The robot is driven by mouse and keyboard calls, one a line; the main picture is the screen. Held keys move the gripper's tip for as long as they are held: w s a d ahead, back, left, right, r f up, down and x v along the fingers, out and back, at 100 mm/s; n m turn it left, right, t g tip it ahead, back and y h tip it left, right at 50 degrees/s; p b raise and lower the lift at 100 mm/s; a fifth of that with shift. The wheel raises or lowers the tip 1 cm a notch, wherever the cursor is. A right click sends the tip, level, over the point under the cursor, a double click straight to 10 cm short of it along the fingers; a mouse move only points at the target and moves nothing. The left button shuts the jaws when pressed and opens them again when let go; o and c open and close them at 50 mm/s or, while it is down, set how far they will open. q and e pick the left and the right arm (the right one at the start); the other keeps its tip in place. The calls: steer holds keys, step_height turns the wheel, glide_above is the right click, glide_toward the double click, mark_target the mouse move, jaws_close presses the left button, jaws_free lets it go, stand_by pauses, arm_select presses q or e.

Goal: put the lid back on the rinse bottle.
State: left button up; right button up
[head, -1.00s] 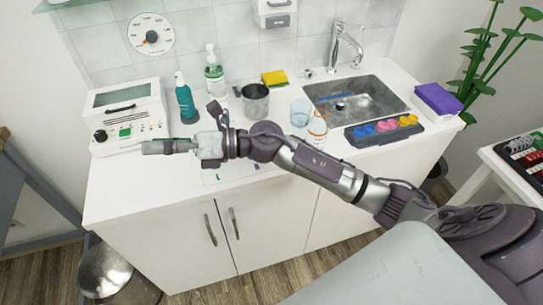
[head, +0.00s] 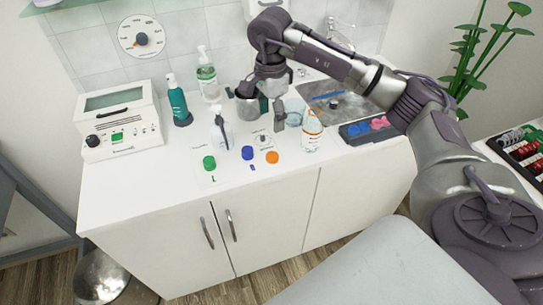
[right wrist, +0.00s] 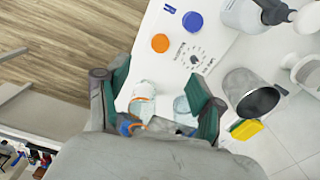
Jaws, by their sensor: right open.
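A clear bottle with orange markings (head: 312,130), apparently the rinse bottle, stands upright on the counter in front of the sink; it also shows in the right wrist view (right wrist: 143,100). An orange lid (head: 272,157) lies flat near the counter's front, and in the right wrist view (right wrist: 160,43). A blue lid (head: 248,153) and a green lid (head: 209,162) lie to its left. My right gripper (head: 272,109) is open and points down, left of the bottle in the head view, beside the metal mug. Nothing is clearly held. My left gripper is out of view.
A metal mug (right wrist: 252,98) and a drinking glass (right wrist: 183,106) stand close to my right gripper. The sink (head: 345,108) and a tray of coloured pieces (head: 358,131) are to the right. A white device (head: 122,120) stands left.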

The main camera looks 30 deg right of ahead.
steer(key=p, duration=0.2)
glide_above(272, 156)
steer(key=f, duration=0.8)
steer(key=shift+a+f, duration=0.2)
steer(key=shift+f, duration=0.1)
steer(key=shift+f, duration=0.1)
steer(key=shift+d+f, duration=0.1)
steer(key=shift+f, duration=0.25)
step_height(272, 156, down, 4)
steer(key=shift+d+r+p, duration=0.15)
steer(key=shift+r+p, duration=0.05)
steer(key=shift+p, duration=0.7)
steer(key=shift+f, duration=0.35)
steer(key=c, duration=0.8)
